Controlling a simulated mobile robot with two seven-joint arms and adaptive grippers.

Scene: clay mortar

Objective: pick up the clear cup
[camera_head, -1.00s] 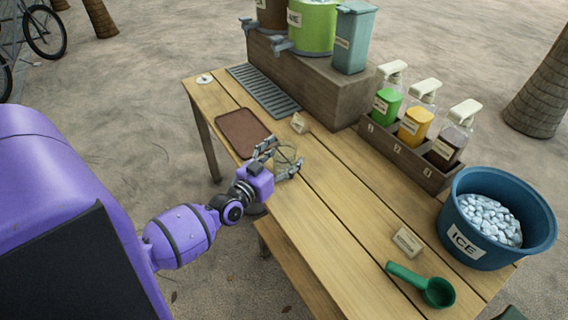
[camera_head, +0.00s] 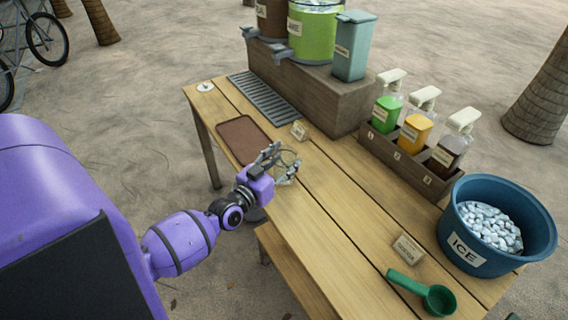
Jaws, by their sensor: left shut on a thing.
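The clear cup (camera_head: 287,160) is see-through and hard to make out, with a faint rim near the left edge of the wooden table. My left gripper (camera_head: 283,163) is shut on the clear cup, its grey fingers on either side of it. I cannot tell whether the cup touches the table. My right gripper is not in view.
A brown tray (camera_head: 241,141) lies left of the gripper, with a small sign (camera_head: 299,131) behind it. At right are the bottle rack (camera_head: 403,164), blue ice bucket (camera_head: 505,262), green scoop (camera_head: 437,299) and another small sign (camera_head: 408,250). The table middle is clear.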

